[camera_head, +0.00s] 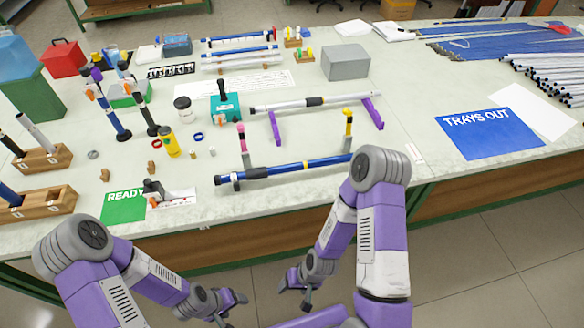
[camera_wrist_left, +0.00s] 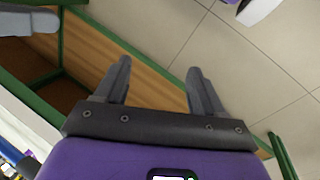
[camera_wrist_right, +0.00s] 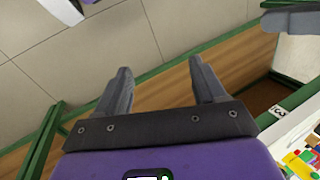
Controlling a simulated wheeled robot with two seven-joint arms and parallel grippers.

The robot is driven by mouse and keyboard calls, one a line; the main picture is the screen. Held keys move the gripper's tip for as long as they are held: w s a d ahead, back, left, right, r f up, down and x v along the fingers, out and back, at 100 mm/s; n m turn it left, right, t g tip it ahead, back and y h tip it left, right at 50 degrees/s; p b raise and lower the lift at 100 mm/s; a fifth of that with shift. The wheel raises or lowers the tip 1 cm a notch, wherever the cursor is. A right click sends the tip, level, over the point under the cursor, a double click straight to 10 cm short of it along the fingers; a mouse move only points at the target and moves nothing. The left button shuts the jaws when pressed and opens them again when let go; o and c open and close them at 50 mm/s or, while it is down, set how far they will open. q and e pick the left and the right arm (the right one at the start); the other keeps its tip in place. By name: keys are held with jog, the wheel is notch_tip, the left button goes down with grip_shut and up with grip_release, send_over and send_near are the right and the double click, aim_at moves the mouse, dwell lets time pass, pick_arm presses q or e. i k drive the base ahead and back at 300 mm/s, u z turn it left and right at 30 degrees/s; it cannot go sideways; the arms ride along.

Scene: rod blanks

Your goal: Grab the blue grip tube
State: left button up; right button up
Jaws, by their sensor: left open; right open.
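Several things are blue and tube-shaped, and I cannot tell for sure which is the blue grip tube. A short blue tube (camera_head: 9,194) stands in the lower wooden block (camera_head: 35,207) at the left edge. A long blue tube (camera_head: 285,170) with a dark ring and a yellow band lies across a stand near the front edge. A dark blue upright piece (camera_head: 112,122) with orange parts leans at the left. My left gripper (camera_head: 232,307) is open and empty, below the table's front edge. My right gripper (camera_head: 293,293) is also open and empty there. Both wrist views show empty fingers over floor and table side.
A second wooden block (camera_head: 42,158) holds a black and a grey tube. A grey tube (camera_head: 290,105) lies on purple supports. The blue TRAYS OUT sheet (camera_head: 489,138) is at right.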

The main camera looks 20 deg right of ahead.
aim_at(325, 162)
jog(key=k, duration=0.5)
jog(key=z, duration=1.65)
jog(key=i, duration=1.15)
jog(key=u, duration=1.75)
